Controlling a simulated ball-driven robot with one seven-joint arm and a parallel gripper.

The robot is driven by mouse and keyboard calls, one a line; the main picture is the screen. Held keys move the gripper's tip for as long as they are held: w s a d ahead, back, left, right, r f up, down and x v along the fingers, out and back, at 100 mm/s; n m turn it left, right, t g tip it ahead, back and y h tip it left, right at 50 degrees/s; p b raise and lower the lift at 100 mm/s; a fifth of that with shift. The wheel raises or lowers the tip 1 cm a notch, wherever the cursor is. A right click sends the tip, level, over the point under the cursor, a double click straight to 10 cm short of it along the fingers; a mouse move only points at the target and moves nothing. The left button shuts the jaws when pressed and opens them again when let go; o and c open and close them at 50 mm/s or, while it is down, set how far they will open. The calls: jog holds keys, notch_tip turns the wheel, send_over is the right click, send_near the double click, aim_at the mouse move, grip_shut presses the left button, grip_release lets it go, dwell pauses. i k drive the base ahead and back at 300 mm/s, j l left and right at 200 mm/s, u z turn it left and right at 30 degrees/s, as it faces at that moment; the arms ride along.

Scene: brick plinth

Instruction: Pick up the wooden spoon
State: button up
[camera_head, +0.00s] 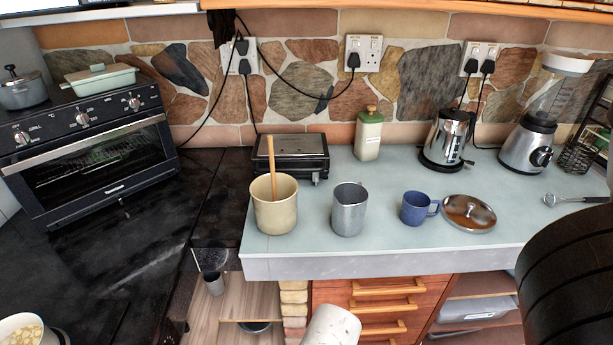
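The wooden spoon (271,161) stands nearly upright in a cream-coloured pot (275,212) on the pale counter. Only its handle shows above the rim; its lower end is hidden inside the pot. The pot stands near the counter's front left edge, in front of a small black and silver appliance (291,153). My gripper is not in view, so its state and its distance from the spoon do not show.
A kettle (447,138) and blender (531,138) stand farther back. A dark counter with an oven (95,149) is left. A dark ribbed shape covers the lower right.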

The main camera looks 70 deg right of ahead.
aim_at(270, 140)
jog(key=i+j+z, duration=0.1)
jog(key=z, duration=0.3)
jog(key=j+z, duration=0.1)
jog(key=z, duration=0.25)
jog(key=i+j+z, duration=0.1)
jog(key=z, duration=0.3)
jog(key=j+z, duration=0.15)
jog(key=z, duration=0.25)
